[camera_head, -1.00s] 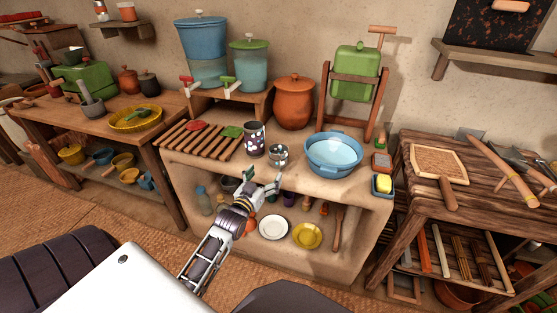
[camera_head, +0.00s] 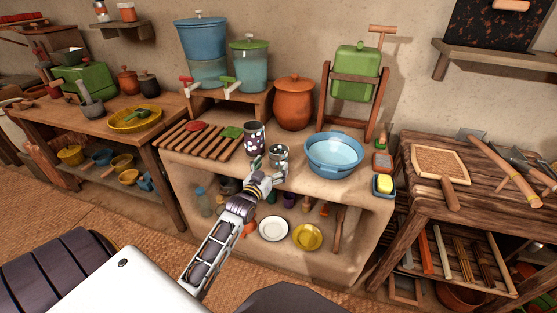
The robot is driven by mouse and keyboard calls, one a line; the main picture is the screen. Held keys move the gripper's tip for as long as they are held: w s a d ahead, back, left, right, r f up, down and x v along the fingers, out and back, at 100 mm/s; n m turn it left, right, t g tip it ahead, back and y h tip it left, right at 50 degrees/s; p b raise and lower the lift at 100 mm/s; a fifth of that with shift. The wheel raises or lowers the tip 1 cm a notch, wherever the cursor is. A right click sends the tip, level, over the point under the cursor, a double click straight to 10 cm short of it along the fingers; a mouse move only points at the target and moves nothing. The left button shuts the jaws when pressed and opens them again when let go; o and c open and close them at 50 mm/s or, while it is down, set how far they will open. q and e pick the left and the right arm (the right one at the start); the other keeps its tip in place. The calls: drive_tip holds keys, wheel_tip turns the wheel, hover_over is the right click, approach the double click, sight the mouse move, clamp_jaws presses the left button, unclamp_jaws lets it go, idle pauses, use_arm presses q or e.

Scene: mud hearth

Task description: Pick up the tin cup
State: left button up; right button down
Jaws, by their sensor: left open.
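The tin cup (camera_head: 279,152) is a small silvery cup near the front edge of the clay counter, beside a dark speckled tumbler (camera_head: 254,136). My left gripper (camera_head: 269,166) comes from the front left and is open. One fingertip is at the cup's left side and the other is low at its front right. The fingers hide the lower part of the cup, and I cannot tell whether they touch it. My right gripper is not in view.
A blue basin (camera_head: 333,152) stands close to the right of the cup. A wooden slatted rack (camera_head: 200,142) lies to the left, and an orange clay pot (camera_head: 294,102) stands behind. The clay counter (camera_head: 300,186) has a bare strip along its front.

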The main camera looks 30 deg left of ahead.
sight(274, 161)
use_arm(q)
drive_tip(key=shift+w, duration=0.15)
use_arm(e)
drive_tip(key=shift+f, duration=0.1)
use_arm(q)
drive_tip(key=shift+w+a+r, duration=0.1)
drive_tip(key=shift+w, duration=0.35)
drive_tip(key=shift+w+a+r+b, duration=0.15)
drive_tip(key=shift+w+b, duration=0.15)
drive_tip(key=shift+w, duration=0.35)
drive_tip(key=shift+w+a+f+b, duration=0.1)
drive_tip(key=shift+w+b, duration=0.2)
drive_tip(key=shift+w, duration=0.3)
drive_tip(key=shift+w+a, duration=0.1)
drive_tip(key=shift+w, duration=0.55)
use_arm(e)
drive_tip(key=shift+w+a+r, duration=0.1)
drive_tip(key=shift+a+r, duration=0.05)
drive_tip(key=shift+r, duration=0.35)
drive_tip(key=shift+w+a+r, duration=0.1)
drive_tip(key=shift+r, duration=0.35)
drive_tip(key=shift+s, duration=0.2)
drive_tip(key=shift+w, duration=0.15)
use_arm(q)
drive_tip(key=c, duration=1.1)
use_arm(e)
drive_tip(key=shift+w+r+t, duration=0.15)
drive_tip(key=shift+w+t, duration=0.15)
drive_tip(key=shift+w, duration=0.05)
